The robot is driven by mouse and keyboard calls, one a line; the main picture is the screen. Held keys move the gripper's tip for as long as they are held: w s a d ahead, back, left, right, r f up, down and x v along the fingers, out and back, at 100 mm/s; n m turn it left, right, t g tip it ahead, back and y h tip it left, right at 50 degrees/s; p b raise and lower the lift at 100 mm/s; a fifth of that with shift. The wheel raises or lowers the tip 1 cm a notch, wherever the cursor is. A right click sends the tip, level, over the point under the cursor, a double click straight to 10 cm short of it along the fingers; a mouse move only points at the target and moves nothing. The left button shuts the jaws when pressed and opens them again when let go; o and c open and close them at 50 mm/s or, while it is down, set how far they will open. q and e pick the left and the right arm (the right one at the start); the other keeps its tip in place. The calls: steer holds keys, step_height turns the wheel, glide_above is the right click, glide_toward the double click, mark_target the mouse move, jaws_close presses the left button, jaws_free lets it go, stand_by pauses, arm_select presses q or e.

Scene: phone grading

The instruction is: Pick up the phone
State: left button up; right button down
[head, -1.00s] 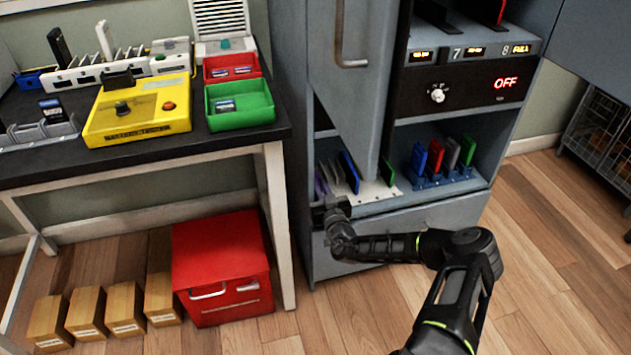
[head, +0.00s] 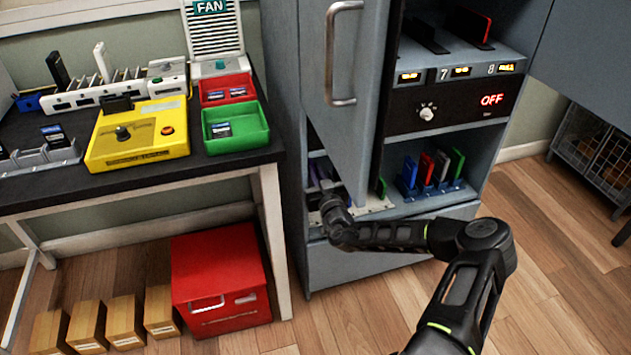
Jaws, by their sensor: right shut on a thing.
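My right gripper (head: 328,197) reaches in at the left end of the cabinet's lower shelf, below the half-open grey door. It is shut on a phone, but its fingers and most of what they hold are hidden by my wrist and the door. Thin purple and dark phones (head: 318,173) stand on edge in the white rack (head: 372,204) there; I cannot tell which one is held. A green phone (head: 381,187) stands at that rack's right end. Blue (head: 410,173), red (head: 425,169), grey and green phones stand in a blue rack to the right. My left gripper is not in view.
The grey door (head: 350,110) with its bar handle hangs close above my right wrist. A black bench at left holds a yellow tester (head: 140,135), red and green trays (head: 236,127) and phone racks. A red box (head: 218,275) and cartons stand on the floor.

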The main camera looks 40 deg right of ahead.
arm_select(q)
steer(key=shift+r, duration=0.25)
arm_select(e)
steer(key=s+d, duration=0.4)
steer(key=d, duration=0.5)
steer(key=s+d, duration=0.4)
steer(key=d, duration=0.5)
steer(key=shift+s+a, duration=0.1)
